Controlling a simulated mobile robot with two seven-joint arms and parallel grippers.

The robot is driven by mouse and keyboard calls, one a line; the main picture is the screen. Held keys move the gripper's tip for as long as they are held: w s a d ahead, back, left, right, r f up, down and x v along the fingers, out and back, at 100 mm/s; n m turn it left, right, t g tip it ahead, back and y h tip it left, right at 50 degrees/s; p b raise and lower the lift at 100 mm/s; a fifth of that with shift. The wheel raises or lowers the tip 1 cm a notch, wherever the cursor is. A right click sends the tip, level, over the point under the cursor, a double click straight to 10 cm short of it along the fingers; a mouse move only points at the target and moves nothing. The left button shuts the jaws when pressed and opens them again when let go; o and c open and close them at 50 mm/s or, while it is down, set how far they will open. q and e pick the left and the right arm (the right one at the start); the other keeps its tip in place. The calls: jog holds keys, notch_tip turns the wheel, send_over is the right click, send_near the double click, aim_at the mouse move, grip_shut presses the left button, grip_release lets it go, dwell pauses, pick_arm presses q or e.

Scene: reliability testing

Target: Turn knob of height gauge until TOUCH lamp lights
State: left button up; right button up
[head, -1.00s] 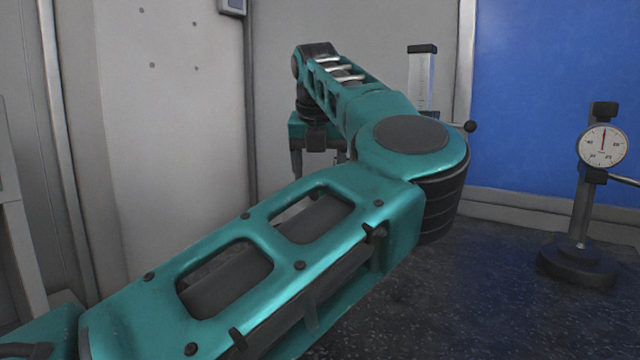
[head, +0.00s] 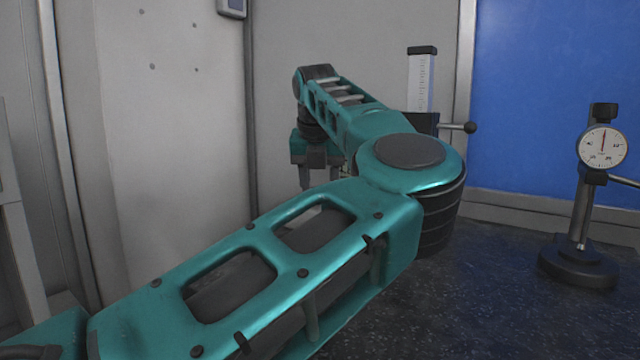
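The height gauge stands behind my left arm, with an upright white scale (head: 421,82) under a black cap. A dark carriage is on it, and a thin rod leads right from there to a round black knob (head: 470,127). The gauge's lower part and base are hidden by my arm. I see no TOUCH lamp. My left gripper (head: 305,178) points down at the far end of the arm, left of the gauge and apart from the knob. Its fingers are mostly hidden behind my forearm, so its opening is unclear. My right gripper is out of view.
A dial gauge (head: 602,147) on a black stand with a round base (head: 578,267) stands at the right. The dark speckled tabletop (head: 480,310) is clear in front of it. A grey wall and a blue panel (head: 560,90) close off the back.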

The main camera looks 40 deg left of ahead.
pick_arm(q)
jog(key=shift+c, duration=1.4)
jog(key=n+p, duration=0.2)
jog(key=n+g+y+p, duration=0.1)
jog(key=n+p, duration=0.1)
jog(key=n, duration=0.1)
jog(key=shift+w+d+r+g, duration=0.1)
jog(key=shift+r+g, duration=0.1)
jog(key=shift+g, duration=0.1)
jog(key=shift+n+g+y+p, duration=0.3)
jog(key=shift+n+p, duration=0.45)
jog(key=shift+n, duration=0.25)
jog(key=shift+w+f+n+g+p, duration=0.1)
jog(key=shift+n+g+p, duration=0.25)
jog(key=shift+n, duration=0.55)
jog(key=n+g, duration=0.1)
jog(key=n, duration=0.1)
jog(key=n+g, duration=0.1)
jog(key=n, duration=0.2)
jog(key=shift+w+f, duration=0.1)
jog(key=shift+w, duration=0.05)
jog(key=n+g, duration=0.1)
jog(key=n, duration=0.1)
jog(key=n+h, duration=0.1)
jog(key=n, duration=0.2)
jog(key=shift+w+g, duration=0.1)
jog(key=shift+g, duration=0.25)
jog(key=shift+n, duration=0.6)
